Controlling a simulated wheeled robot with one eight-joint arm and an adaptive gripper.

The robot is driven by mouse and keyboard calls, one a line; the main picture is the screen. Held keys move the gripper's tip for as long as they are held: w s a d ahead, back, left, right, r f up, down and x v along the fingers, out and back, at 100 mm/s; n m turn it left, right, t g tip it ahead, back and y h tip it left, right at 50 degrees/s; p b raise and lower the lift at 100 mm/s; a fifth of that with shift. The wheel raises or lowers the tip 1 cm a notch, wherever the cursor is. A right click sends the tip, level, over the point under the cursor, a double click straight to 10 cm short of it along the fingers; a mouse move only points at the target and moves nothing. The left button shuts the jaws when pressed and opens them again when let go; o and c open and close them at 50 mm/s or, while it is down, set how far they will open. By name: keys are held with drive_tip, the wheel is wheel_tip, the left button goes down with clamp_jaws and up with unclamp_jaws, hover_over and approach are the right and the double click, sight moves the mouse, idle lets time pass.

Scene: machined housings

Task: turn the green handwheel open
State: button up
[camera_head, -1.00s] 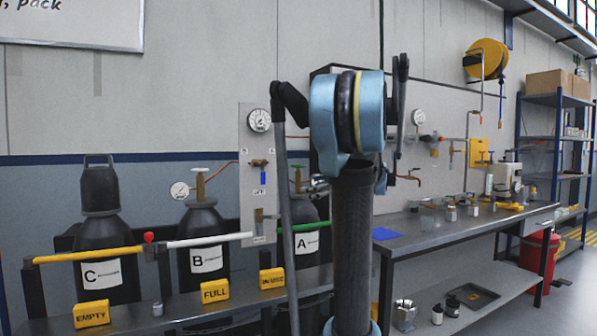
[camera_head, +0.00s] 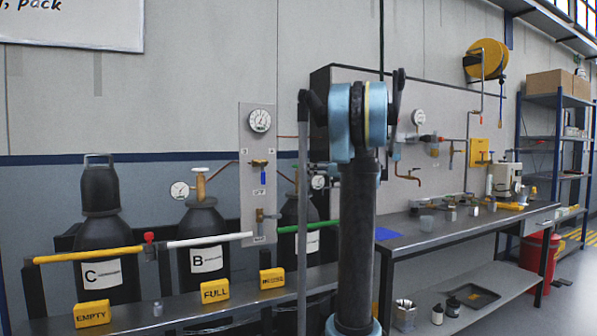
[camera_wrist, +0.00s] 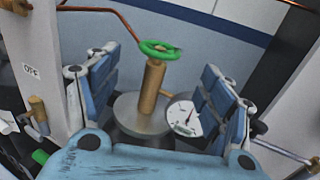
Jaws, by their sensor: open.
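The green handwheel (camera_wrist: 160,48) is a small ring on top of a brass valve stem (camera_wrist: 152,86) on a cylinder. In the wrist view it is at the upper middle, seen from above at an angle. My gripper (camera_wrist: 161,72) is open, with one blue finger pad to the left of the valve and one to the right. The stem shows between the fingers; the wheel appears near or beyond their tips, and I see no contact.
A pressure gauge (camera_wrist: 184,117) sits beside the stem, close to the right finger. A copper pipe (camera_wrist: 112,14) runs at the upper left, near a panel marked OFF. Cylinders C (camera_head: 104,248) and B (camera_head: 203,240) stand left. A workbench (camera_head: 425,235) stands right.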

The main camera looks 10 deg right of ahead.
sight(299, 167)
drive_tip(key=x, duration=0.9)
drive_tip(key=shift+w+a, duration=0.1)
drive_tip(key=shift+c, duration=0.6)
drive_tip(key=c, duration=1)
